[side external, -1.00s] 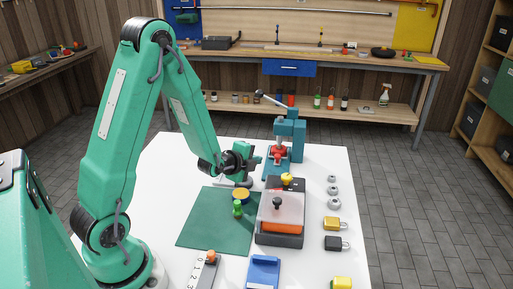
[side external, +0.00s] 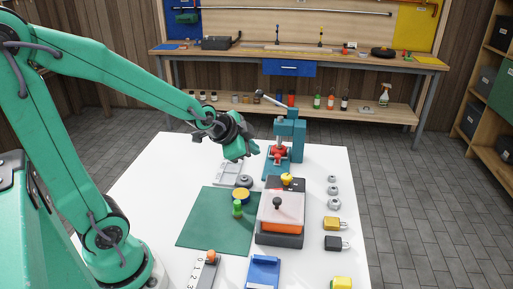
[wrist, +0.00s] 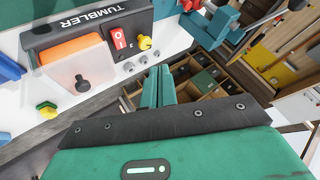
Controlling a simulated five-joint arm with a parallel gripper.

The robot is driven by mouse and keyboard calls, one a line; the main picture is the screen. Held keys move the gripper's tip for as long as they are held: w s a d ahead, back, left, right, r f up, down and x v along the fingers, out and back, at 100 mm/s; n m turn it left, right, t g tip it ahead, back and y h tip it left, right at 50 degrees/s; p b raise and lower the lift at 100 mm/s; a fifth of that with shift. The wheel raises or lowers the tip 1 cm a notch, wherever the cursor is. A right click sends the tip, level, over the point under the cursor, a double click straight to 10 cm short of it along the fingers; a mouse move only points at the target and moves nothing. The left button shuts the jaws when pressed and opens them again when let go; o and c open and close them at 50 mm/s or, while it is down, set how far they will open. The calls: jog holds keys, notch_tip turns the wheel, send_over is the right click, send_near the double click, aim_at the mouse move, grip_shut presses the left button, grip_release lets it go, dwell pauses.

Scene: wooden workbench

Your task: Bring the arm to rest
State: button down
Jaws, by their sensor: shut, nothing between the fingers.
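My gripper (side external: 248,149) is raised above the white table, left of the teal press, apart from it in the picture. Its two green fingers (wrist: 157,87) are together in the wrist view, with nothing between them. My arm reaches in from the left, its upper link leaning back and its forearm sloping down to the gripper. No object hangs from the gripper.
The teal press (side external: 298,140) with its lever stands right of my gripper. The tumbler (side external: 280,238) stands in front, beside the green mat (side external: 205,225). A grey tray (side external: 228,172) lies below the gripper.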

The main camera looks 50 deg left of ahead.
jog(key=s+d+r+n+g, duration=0.1)
jog(key=s+d+r+n, duration=0.1)
jog(key=s, duration=0.6)
jog(key=s+d+r+n+g+h, duration=0.1)
jog(key=s+d+r+n+g, duration=0.1)
jog(key=s, duration=0.5)
notch_tip(320, 180, up, 2)
jog(key=d+n, duration=0.1)
jog(key=n, duration=0.1)
jog(key=shift+s+n, duration=0.35)
jog(key=shift+n, duration=0.05)
jog(key=shift+d+r, duration=0.1)
